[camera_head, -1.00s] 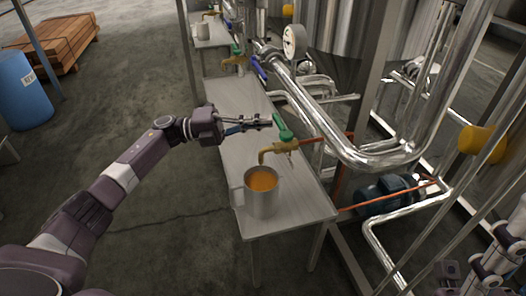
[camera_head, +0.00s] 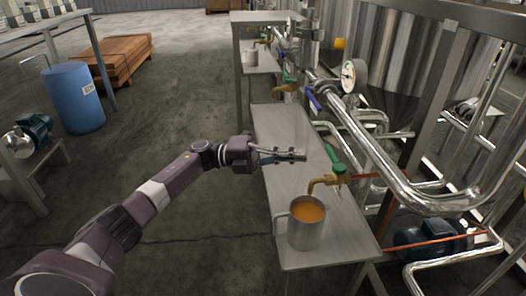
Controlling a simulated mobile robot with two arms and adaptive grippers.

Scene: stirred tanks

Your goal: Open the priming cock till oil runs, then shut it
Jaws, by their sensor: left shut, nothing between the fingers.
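The brass priming cock (camera_head: 329,182) sits on a thin copper-coloured pipe over the near bench, its spout turned down. Its green handle (camera_head: 335,160) slants up and to the left from the body. A grey metal mug (camera_head: 304,236) stands upright under the spout, with orange oil (camera_head: 307,211) inside near the rim. I cannot make out a stream between spout and oil. My left gripper (camera_head: 303,155) is shut and empty, its fingertips just left of the green handle with a small gap showing. My right gripper is out of view.
The steel bench (camera_head: 283,130) is bare behind the mug. A pressure gauge (camera_head: 348,76) and a thick steel pipe (camera_head: 375,150) stand close on the right. Another green-handled cock (camera_head: 289,80) is further back. A blue drum (camera_head: 73,97) stands left on open floor.

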